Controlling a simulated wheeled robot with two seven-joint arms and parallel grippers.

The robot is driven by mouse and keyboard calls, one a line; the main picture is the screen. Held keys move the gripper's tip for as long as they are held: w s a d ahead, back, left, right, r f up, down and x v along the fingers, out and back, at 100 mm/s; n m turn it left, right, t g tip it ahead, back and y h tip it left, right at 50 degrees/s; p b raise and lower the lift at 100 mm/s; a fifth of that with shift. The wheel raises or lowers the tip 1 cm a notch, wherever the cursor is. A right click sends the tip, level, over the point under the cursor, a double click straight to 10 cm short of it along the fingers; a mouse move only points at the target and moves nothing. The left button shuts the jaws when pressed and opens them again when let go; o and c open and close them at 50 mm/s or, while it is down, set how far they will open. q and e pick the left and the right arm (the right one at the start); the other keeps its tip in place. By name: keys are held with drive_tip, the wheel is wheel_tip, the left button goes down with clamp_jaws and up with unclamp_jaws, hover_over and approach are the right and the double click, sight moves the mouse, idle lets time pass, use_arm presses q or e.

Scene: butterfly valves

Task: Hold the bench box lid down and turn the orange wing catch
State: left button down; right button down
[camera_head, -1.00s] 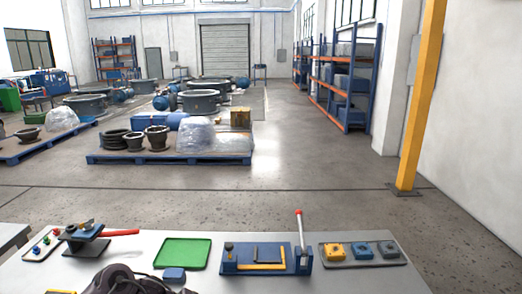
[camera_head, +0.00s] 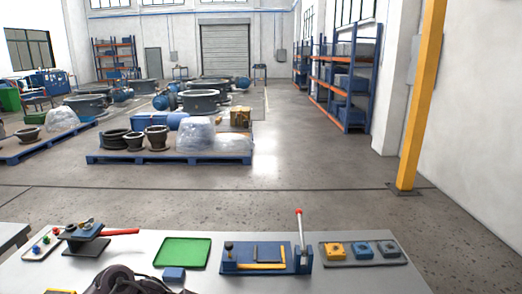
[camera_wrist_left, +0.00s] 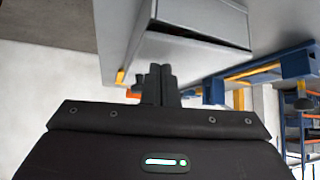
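In the left wrist view my left gripper (camera_wrist_left: 160,72) points away from the camera, its two dark fingers close together with nothing seen between them. Beyond it is a large grey box-like body (camera_wrist_left: 185,58) with a dark gap on its right side; I cannot tell whether it is the bench box. A small orange part (camera_wrist_left: 133,93) shows just left of the fingers, partly hidden; I cannot tell whether it is the wing catch. In the head view no box lid or orange wing catch can be made out. My right gripper is in neither view.
The grey bench (camera_head: 335,280) carries a red-handled valve fixture (camera_head: 85,236), a green tray (camera_head: 182,252), a small blue block (camera_head: 174,275), a blue fixture with an upright red-tipped lever (camera_head: 268,258), and a tray of yellow, blue and grey blocks (camera_head: 362,251). A yellow post (camera_head: 421,100) stands beyond.

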use_arm(q)
drive_tip(key=shift+f+b, duration=0.35)
drive_tip(key=shift+f, duration=0.35)
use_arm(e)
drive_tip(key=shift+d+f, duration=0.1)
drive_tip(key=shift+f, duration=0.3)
use_arm(q)
drive_tip(key=shift+s+f, duration=0.1)
drive_tip(key=shift+f, duration=0.05)
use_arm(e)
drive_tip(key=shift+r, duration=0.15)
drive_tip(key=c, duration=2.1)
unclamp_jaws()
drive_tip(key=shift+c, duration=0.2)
